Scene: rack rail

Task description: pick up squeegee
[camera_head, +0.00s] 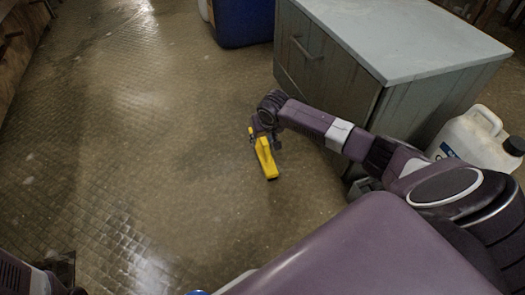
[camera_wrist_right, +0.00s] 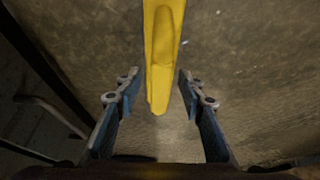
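The squeegee is a yellow piece (camera_head: 265,158) that shows below and around my right gripper (camera_head: 266,139) in the head view. In the right wrist view, the yellow squeegee (camera_wrist_right: 162,50) runs from the top edge down to between the two fingers of my right gripper (camera_wrist_right: 155,88). The fingers are apart, with a visible gap on each side of the yellow end. Whether the squeegee lies on the floor or is raised I cannot tell. Part of my left arm shows at the bottom left of the head view; its gripper fingers are not clear.
A white jug (camera_head: 470,138) stands at the far right. A blue container (camera_head: 240,22) is at the back. The tiled floor (camera_head: 130,130) on the left is clear.

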